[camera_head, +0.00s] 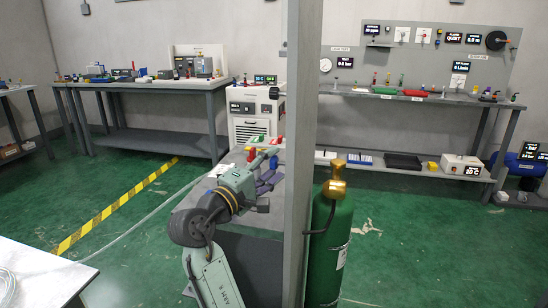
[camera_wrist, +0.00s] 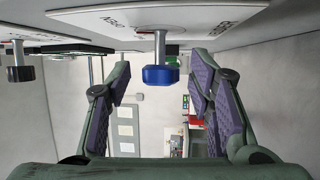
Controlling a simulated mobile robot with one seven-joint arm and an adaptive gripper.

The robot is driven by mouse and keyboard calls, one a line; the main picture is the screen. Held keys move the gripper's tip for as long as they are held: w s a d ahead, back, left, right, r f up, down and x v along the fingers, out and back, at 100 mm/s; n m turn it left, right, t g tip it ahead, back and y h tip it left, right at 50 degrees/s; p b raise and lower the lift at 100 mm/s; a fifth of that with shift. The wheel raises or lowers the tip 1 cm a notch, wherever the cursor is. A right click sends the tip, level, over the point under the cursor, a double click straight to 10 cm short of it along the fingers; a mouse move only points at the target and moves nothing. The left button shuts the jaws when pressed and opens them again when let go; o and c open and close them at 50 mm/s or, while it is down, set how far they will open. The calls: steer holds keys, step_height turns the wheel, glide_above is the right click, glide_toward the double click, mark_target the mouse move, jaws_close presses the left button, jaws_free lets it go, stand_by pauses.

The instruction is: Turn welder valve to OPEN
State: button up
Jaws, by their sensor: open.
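A blue valve knob (camera_wrist: 160,75) on a metal stem sticks out from a pale labelled panel (camera_wrist: 105,22) in the wrist view. The picture there looks upside down, and the panel lettering is too small to read surely. My gripper (camera_wrist: 161,88) is open, with its purple-padded fingers apart on both sides of the blue knob and neither visibly touching it. A dark knob (camera_wrist: 19,73) stands farther left. In the head view my gripper (camera_head: 266,182) is over the grey table near small coloured knobs. I cannot tell the valve's position setting.
A grey post (camera_head: 300,150) stands just right of my arm in the head view, with a green gas cylinder (camera_head: 328,250) beside it. A white machine (camera_head: 254,118) stands behind the table.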

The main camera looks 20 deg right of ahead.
steer(key=shift+x, duration=0.9)
steer(key=shift+c, duration=0.2)
jaws_close()
steer(key=shift+f, duration=0.15)
